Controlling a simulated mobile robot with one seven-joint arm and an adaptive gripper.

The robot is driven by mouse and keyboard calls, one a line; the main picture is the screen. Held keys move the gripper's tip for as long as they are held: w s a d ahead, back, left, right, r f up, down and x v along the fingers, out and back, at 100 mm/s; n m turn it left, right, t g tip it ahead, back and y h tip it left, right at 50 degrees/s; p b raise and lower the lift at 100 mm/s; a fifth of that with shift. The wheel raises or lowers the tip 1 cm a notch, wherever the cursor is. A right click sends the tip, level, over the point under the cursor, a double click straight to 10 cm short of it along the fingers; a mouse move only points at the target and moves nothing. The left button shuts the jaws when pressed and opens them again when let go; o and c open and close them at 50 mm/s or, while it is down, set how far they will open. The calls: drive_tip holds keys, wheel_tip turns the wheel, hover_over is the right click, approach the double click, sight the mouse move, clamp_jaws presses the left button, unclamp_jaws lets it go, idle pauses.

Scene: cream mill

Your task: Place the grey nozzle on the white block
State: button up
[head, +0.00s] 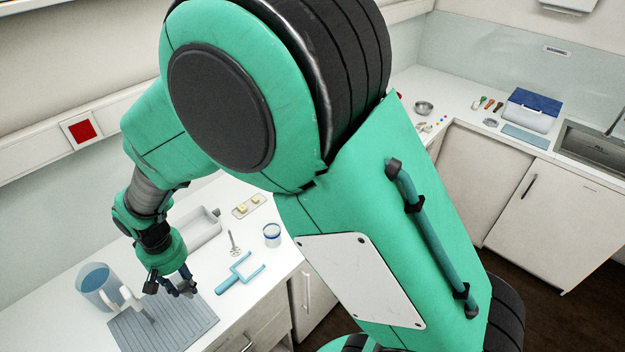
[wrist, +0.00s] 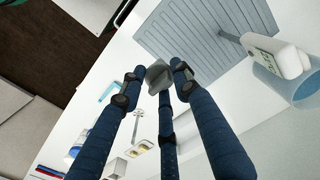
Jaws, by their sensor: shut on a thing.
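A light blue frame-like tool (head: 240,273), a whisk-like tool (head: 234,243), a blue-banded cup (head: 272,236) and a pale tray (head: 200,233) stand around my gripper.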

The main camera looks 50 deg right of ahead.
wheel_tip(320, 180, up, 4)
drive_tip(key=shift+f, duration=0.15)
drive_tip(key=w+d+m+p, duration=0.3)
drive_tip(key=w+d, duration=0.1)
drive_tip(key=d, duration=1.1)
drive_tip(key=w+d+m+p, duration=0.2)
drive_tip(key=w+d+m, duration=0.15)
drive_tip(key=d, duration=1.15)
drive_tip(key=s+d+m+p, duration=0.25)
drive_tip(key=s+d, duration=0.25)
drive_tip(key=d, duration=0.9)
drive_tip(key=s+d+m+p, duration=0.2)
drive_tip(key=s+d+m, duration=0.2)
drive_tip(key=d, duration=0.9)
drive_tip(key=f, duration=0.3)
drive_tip(key=d+f, duration=0.1)
drive_tip(key=f, duration=0.1)
drive_tip(key=shift+s+f, duration=0.2)
drive_tip(key=w+d+f+p, duration=0.1)
drive_tip(key=w+d, duration=0.9)
drive_tip(key=w, duration=0.1)
drive_tip(key=shift+w+d+f, duration=0.2)
drive_tip(key=shift+w+d, duration=0.15)
drive_tip(key=shift+d, duration=0.05)
